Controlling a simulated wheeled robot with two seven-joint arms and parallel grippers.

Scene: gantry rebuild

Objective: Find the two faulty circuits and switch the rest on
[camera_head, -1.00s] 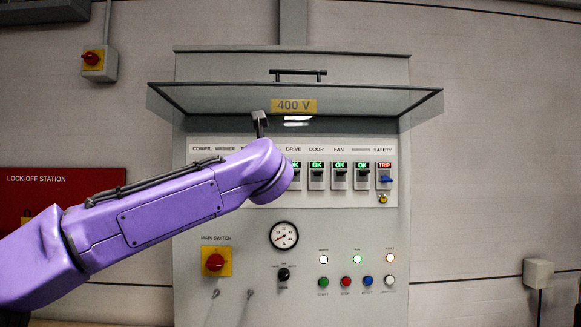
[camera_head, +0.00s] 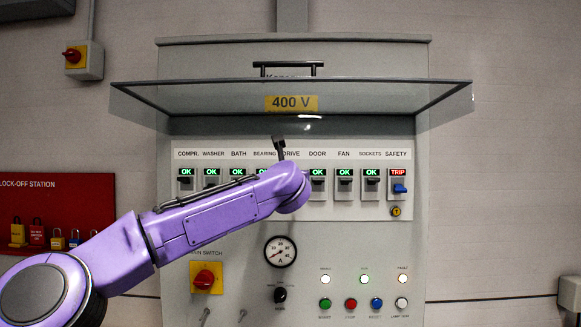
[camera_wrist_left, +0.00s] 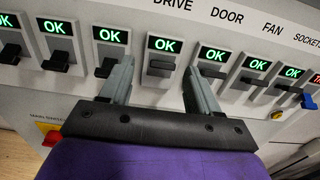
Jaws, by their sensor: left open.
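A row of labelled breakers runs across the grey panel. COMPR. (camera_head: 186,181), DOOR (camera_head: 317,182), FAN (camera_head: 344,182) and SOCKETS (camera_head: 371,182) show green OK. SAFETY (camera_head: 398,184) shows red TRIP and has a blue lever. In the head view my arm hides the DRIVE breaker and parts of its neighbours. In the left wrist view my left gripper (camera_wrist_left: 158,76) is open, its fingers either side of the DRIVE breaker (camera_wrist_left: 164,54), which shows OK. Whether they touch its lever, I cannot tell. My right gripper is out of view.
A raised clear cover (camera_head: 350,95) marked 400 V overhangs the breakers. Below are a gauge (camera_head: 280,251), a red-yellow main switch (camera_head: 206,278), a black knob (camera_head: 280,295), three lit lamps (camera_head: 364,279) and several buttons (camera_head: 350,304). A red lock-off board (camera_head: 60,205) hangs at left.

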